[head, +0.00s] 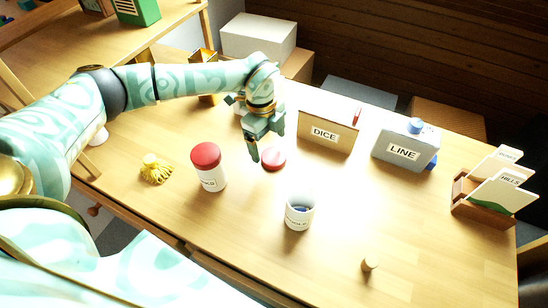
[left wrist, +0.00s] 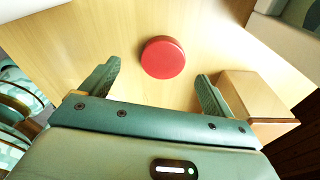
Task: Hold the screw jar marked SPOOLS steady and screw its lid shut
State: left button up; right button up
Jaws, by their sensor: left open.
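An open white jar (head: 299,214) stands upright on the table near the middle, with dark blue contents showing inside. Its label is too small to read surely, but it may be SPOOLS. A round red lid (head: 273,159) lies flat on the table behind and left of that jar, apart from it. My left gripper (head: 266,142) is open and empty, just above and beside the lid. In the left wrist view the red lid (left wrist: 163,57) lies ahead of the gap between the two spread fingers, untouched. My right gripper is not in view.
A second white jar (head: 209,170) with a red lid on stands left of the loose lid. A DICE box (head: 328,133) and a LINE box (head: 404,150) stand behind. A yellow tangle (head: 156,170) lies left, a wooden peg (head: 369,264) front right, a card rack (head: 484,207) far right.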

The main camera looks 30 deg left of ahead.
aim_at(274, 156)
pick_arm(q)
jog(key=shift+f, duration=0.1)
jog(key=f, duration=0.1)
jog(key=f+b, duration=0.1)
jog(key=f, duration=0.1)
jog(key=d+f+b, duration=0.1)
jog(key=f, duration=0.1)
jog(key=shift+w+d, duration=0.1)
jog(key=shift+w, duration=0.2)
jog(key=c, duration=1.1)
